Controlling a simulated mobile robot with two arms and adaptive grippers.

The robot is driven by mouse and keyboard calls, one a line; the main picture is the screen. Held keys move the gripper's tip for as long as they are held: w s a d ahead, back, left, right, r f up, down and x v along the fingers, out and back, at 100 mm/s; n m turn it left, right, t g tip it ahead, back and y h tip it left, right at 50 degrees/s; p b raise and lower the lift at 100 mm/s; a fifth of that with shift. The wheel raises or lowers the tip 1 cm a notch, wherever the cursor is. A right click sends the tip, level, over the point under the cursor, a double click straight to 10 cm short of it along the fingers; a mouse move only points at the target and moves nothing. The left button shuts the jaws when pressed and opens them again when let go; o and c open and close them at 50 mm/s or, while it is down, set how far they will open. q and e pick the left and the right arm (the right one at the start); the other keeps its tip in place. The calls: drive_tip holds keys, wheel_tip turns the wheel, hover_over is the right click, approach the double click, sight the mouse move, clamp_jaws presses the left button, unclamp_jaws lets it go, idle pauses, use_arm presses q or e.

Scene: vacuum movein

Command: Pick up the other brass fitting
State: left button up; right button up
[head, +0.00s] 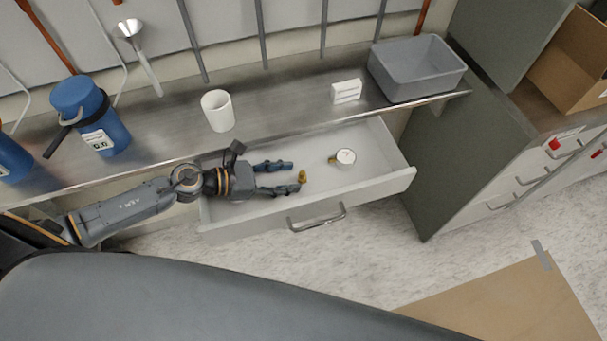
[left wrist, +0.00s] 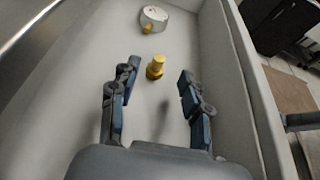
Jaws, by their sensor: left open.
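A small brass fitting (head: 302,176) stands in the open drawer (head: 382,163), just beyond my left gripper's fingertips. It also shows in the left wrist view (left wrist: 155,67), ahead of the fingers and roughly between their lines. My left gripper (head: 297,176) is open and empty, reaching into the drawer from the left; its two fingers also show in the left wrist view (left wrist: 160,75). Farther along the drawer lies a round white-faced gauge (head: 346,157) with a brass part (head: 332,160) on its side; the gauge also shows in the left wrist view (left wrist: 154,17). My right gripper is out of view.
A metal counter (head: 270,108) runs behind the drawer. It holds a white cup (head: 218,110), a small white box (head: 346,91), a grey bin (head: 417,68) and blue containers (head: 92,115). The drawer's front wall (head: 375,196) with its handle (head: 317,218) borders the gripper. A cabinet (head: 465,130) stands right.

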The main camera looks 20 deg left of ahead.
sight(303, 178)
use_arm(q)
drive_tip(key=p+x, duration=0.1)
drive_tip(key=x, duration=0.3)
drive_tip(key=shift+w, duration=0.25)
drive_tip(key=shift+w+d+f, duration=0.15)
drive_tip(key=shift+d+f, duration=0.05)
drive_tip(key=shift+d, duration=0.05)
clamp_jaws()
drive_tip(key=shift+r, duration=0.1)
